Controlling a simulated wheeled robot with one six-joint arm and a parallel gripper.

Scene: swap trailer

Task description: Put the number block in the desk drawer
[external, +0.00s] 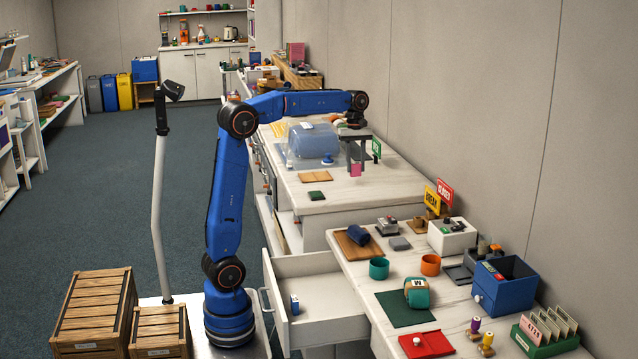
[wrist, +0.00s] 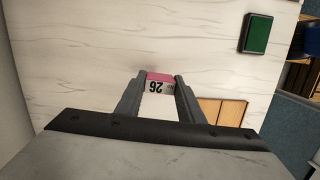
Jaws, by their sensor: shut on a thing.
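The number block (wrist: 157,84) is pink and white with a black "26" that appears upside down in the wrist view. My gripper (wrist: 160,78) is shut on it, one finger on each side. In the external view my gripper (external: 356,163) points down over the rear counter, and the pink block (external: 355,170) shows between its fingers, apparently held above the surface. The desk drawer (external: 327,303) is pulled open at the front, nearer the camera than my gripper. A small blue and white block (external: 294,304) is in it.
Near the gripper are a transparent cover over a blue thing (external: 313,142), a green sign (external: 376,149), a wooden board (external: 315,176) and a green pad (external: 316,195). The desk holds cups, a blue bin (external: 504,285) and a red tray (external: 426,344). Much of the drawer floor is bare.

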